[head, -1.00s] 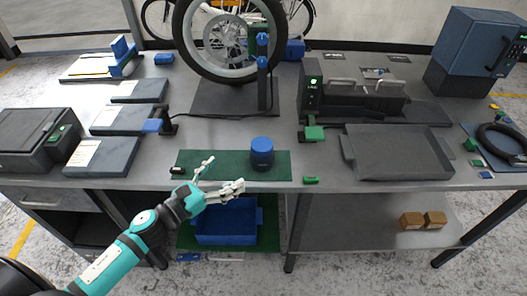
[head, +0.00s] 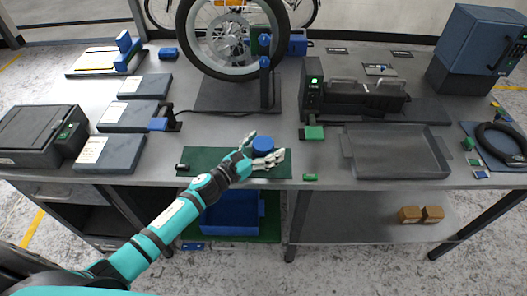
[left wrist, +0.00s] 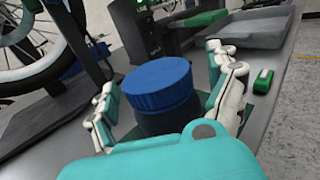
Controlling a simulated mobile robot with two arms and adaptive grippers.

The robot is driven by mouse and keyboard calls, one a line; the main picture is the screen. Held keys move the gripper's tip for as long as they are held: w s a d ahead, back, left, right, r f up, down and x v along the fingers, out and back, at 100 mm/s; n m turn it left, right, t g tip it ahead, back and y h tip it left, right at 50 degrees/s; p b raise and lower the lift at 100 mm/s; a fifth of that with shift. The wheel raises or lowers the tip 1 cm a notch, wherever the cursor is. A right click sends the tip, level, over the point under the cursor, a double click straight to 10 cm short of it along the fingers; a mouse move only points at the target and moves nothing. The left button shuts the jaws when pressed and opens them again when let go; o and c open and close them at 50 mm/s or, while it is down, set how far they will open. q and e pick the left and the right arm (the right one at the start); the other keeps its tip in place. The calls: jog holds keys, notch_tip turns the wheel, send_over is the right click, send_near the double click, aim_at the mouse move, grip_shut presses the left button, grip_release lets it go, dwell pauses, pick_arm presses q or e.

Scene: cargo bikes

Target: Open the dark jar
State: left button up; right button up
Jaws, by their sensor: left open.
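The dark jar (left wrist: 166,122) has a blue ribbed lid (left wrist: 158,86) and stands upright on a green mat (head: 208,159) near the table's front edge. In the head view its blue lid (head: 263,144) shows, while my gripper hides most of its body. My left gripper (head: 262,150) is open at the jar. In the left wrist view its two fingers (left wrist: 168,92) stand on either side of the jar, with the lid between them. Contact with the jar cannot be told. My right gripper is not in view.
A small black item (head: 182,167) lies on the mat's left end, and a green block (head: 310,177) lies to its right. A grey tray (head: 397,173) is farther right. A wheel on a stand (head: 232,95) rises behind. A blue bin (head: 229,226) sits below the tabletop.

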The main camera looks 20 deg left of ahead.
pick_arm(q)
jog(key=c, duration=1.6)
jog(key=shift+o, duration=0.2)
jog(key=shift+r, duration=0.1)
jog(key=shift+r, duration=0.55)
notch_tip(320, 180, up, 2)
jog(key=shift+r, duration=0.25)
jog(key=s+r+b, duration=0.1)
jog(key=s+b, duration=0.2)
jog(key=s, duration=1.3)
jog(key=shift+a+r+b, duration=0.15)
jog(key=shift+a+b, duration=0.15)
jog(key=shift+b, duration=0.1)
